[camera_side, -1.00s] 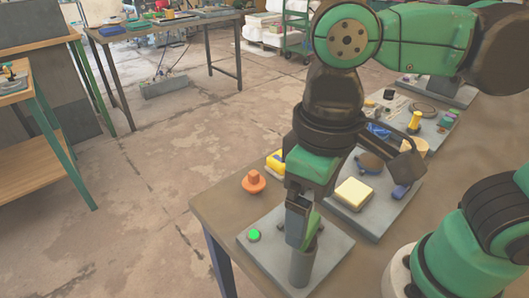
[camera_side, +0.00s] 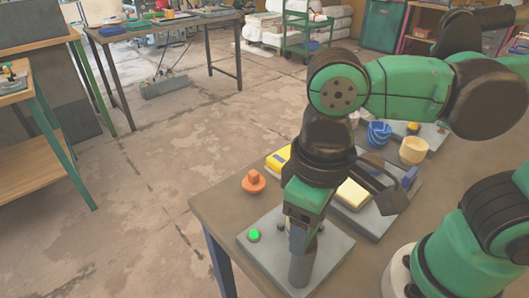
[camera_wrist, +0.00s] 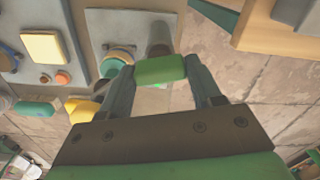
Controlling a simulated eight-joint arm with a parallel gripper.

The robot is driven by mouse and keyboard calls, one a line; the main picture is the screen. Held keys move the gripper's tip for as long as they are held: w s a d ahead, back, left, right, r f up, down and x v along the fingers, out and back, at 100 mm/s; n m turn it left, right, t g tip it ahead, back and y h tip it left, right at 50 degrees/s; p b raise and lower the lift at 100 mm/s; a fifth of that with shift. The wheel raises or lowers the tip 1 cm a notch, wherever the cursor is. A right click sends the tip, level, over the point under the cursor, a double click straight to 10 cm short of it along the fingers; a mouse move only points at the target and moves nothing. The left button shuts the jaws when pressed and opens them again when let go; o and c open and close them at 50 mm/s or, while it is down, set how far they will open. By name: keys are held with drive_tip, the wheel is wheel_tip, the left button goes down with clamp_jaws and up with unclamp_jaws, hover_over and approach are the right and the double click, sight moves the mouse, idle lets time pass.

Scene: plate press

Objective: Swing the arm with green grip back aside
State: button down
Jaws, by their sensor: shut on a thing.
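The green grip (camera_wrist: 160,70) lies between the two fingers of my gripper (camera_wrist: 160,76) in the wrist view, and the fingers are shut on it. In the side view my gripper (camera_side: 298,235) reaches down over the grey base plate (camera_side: 338,252), close beside the upright grey post (camera_side: 301,268). The grip and most of its swing arm are hidden there behind my gripper. The post also shows in the wrist view (camera_wrist: 160,36), just beyond the grip. A bright green button (camera_side: 253,235) sits on the left of the plate.
An orange knob (camera_side: 254,182) stands on the table behind the plate. Behind my gripper a second grey plate carries a pale yellow block (camera_side: 353,194). A yellow object (camera_side: 278,159), blue bowls (camera_side: 379,133) and a cream cup (camera_side: 413,150) are further back. The table's left edge is near the plate.

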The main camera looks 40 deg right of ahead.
drive_tip(key=shift+n, duration=0.3)
drive_tip(key=n, duration=0.3)
drive_tip(key=shift+n, duration=0.3)
drive_tip(key=n, duration=0.3)
drive_tip(key=shift+n, duration=0.3)
drive_tip(key=n, duration=0.3)
drive_tip(key=shift+n, duration=2.1)
drive_tip(key=shift+c, duration=0.8)
unclamp_jaws()
drive_tip(key=shift+r, duration=0.1)
